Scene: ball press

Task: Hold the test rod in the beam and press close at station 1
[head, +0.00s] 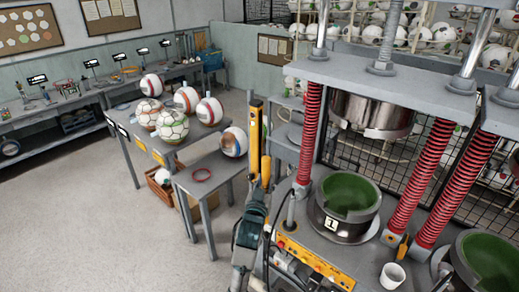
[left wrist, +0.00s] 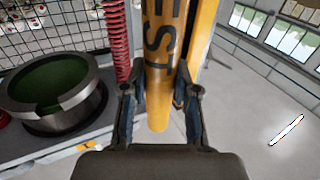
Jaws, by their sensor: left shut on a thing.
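The yellow test rod (left wrist: 160,75), with dark letters "EST", runs down between the fingers of my left gripper (left wrist: 160,105) in the left wrist view. Its rounded end reaches just past the fingers. My left gripper (head: 257,203) is shut on it at the left of station 1. In the head view the rod (head: 266,168) shows as a short orange-yellow piece. A taller yellow post (head: 254,130) with a dark strip stands close by; whether the rod touches it I cannot tell. Station 1 is a round pot (head: 331,223) with a green inside. My right gripper does not show.
A yellow control strip (head: 310,262) runs along the front of the press; its buttons are too small to read. Red springs (head: 409,185) flank the pot.

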